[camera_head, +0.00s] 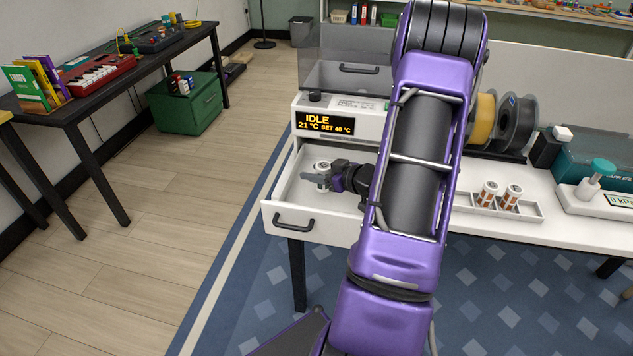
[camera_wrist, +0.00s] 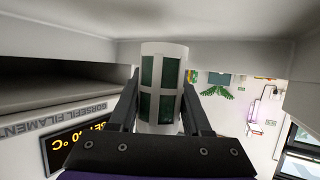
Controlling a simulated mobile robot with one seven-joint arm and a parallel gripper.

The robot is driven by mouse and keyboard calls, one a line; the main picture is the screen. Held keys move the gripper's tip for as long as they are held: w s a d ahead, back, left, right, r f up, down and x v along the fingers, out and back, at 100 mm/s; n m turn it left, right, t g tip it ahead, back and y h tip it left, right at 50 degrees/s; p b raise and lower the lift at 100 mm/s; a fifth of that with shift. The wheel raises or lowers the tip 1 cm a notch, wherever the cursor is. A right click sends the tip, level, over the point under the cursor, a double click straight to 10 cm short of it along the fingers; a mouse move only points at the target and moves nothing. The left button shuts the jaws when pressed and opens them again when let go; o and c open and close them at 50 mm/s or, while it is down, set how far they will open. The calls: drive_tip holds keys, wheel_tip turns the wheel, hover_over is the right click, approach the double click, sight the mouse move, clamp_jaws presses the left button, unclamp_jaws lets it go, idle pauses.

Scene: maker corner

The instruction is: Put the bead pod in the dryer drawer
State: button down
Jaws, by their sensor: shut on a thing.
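My gripper (camera_head: 318,181) is shut on a white bead pod (camera_head: 322,167) and holds it inside the open dryer drawer (camera_head: 283,215). In the wrist view the pod (camera_wrist: 163,75) sits between both fingers, a white cage with dark green windows. I cannot tell whether it touches the drawer floor. The drawer is pulled out from the white dryer (camera_head: 370,125), whose display reads IDLE, 21 °C, SET 40 °C. No other thing shows in the visible part of the drawer; my arm hides its right side.
Two pods with orange contents (camera_head: 489,194) (camera_head: 511,197) stand in a white tray (camera_head: 535,212) on the bench to the right. Filament spools (camera_head: 517,122) stand behind my arm. A scale (camera_head: 600,200) is at the far right. The floor left of the drawer is clear.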

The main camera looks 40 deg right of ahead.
sight(315, 192)
wheel_tip(315, 192, down, 2)
drive_tip(key=shift+f, duration=0.25)
drive_tip(key=shift+s+a+f+b, duration=0.15)
drive_tip(key=shift+s+f+b, duration=0.05)
drive_tip(key=shift+f+b, duration=0.5)
drive_tip(key=shift+c, duration=1.8)
unclamp_jaws()
drive_tip(key=shift+f, duration=0.15)
drive_tip(key=shift+s, duration=0.1)
drive_tip(key=v, duration=0.2)
drive_tip(key=r+p+v, duration=0.1)
drive_tip(key=v, duration=0.2)
drive_tip(key=p+v, duration=0.1)
drive_tip(key=v, duration=0.1)
drive_tip(key=shift+d+r, duration=0.25)
drive_tip(key=shift+r, duration=0.2)
